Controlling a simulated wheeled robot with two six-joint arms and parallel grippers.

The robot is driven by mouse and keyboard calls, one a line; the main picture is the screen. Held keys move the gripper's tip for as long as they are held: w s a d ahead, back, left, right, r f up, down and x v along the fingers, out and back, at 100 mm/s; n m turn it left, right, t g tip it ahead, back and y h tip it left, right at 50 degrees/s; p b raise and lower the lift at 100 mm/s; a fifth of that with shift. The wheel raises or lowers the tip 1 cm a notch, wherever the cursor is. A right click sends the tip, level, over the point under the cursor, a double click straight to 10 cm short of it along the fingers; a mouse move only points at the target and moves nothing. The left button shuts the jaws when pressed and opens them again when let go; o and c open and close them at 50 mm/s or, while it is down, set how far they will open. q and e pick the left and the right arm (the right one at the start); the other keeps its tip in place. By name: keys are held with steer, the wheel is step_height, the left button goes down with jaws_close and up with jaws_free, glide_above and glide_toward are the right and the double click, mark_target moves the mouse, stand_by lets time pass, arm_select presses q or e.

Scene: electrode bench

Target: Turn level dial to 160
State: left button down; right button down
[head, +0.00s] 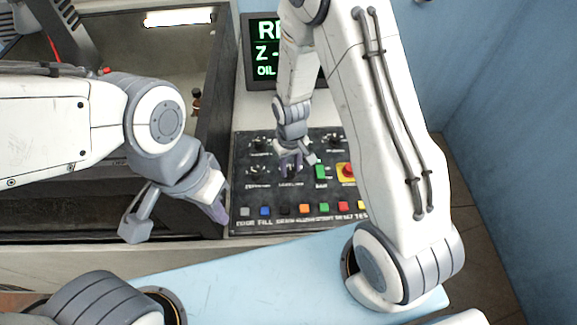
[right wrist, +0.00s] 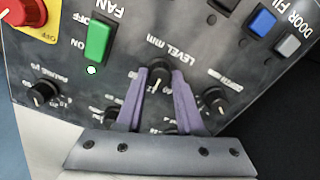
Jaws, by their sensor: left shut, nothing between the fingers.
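The level dial (right wrist: 158,70) is a small black round knob beside the "LEVEL mm" label in the right wrist view. Its light pointer mark points toward the bottom of that picture; the scale figures around it are too small to read. The purple fingers of my right gripper (right wrist: 160,76) stand on either side of the dial, very close to it; I cannot tell whether they touch it. In the head view my right gripper (head: 291,167) is down at the panel and covers the dial. My left gripper (head: 219,212) is shut and empty at the panel's left edge.
The black control panel (head: 241,194) carries other dials, a row of coloured buttons, a green fan switch (right wrist: 98,40) and a red knob on yellow (right wrist: 28,14). A display (head: 262,72) stands behind. A dark-framed cabinet is at the left.

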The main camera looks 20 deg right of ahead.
steer(key=shift+a, duration=0.1)
stand_by(0.7)
steer(key=shift+m, duration=0.7)
steer(key=shift+s+m+b, duration=0.1)
steer(key=shift+m+b, duration=0.2)
steer(key=shift+m, duration=3.5)
